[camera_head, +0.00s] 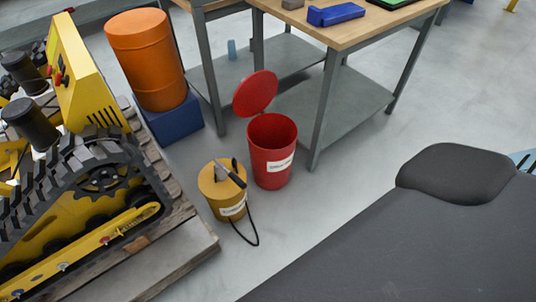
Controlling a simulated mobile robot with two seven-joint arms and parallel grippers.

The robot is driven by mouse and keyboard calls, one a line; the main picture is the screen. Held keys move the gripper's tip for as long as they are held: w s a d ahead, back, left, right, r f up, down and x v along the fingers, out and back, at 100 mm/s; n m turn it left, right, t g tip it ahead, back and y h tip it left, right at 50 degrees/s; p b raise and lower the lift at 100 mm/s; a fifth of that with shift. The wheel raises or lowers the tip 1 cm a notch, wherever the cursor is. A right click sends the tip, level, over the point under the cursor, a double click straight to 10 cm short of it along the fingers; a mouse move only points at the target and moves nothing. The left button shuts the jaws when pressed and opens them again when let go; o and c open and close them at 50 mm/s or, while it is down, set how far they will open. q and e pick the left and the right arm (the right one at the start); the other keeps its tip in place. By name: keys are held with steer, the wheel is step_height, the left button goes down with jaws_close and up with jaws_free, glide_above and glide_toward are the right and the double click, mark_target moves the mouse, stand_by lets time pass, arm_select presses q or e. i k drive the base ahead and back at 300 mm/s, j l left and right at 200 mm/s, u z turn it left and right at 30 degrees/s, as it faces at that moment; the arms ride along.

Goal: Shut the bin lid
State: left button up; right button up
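The red bin (270,160) stands upright on the floor, with a white label on its front. Its round red lid (256,92) is open, tilted up at the back left of the rim. The inside of the bin shows as dark red, and I cannot make out anything in it. Neither of my grippers is in view.
A yellow canister (214,194) with a dark tool on top and a black hose stands close in front-left of the bin. A workbench (340,30) with a grey lower shelf is behind. An orange drum (148,60) and a tracked yellow machine (80,80) are left. Floor right of the bin is clear.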

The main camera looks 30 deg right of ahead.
mark_target(256, 92)
steer(key=z, duration=1)
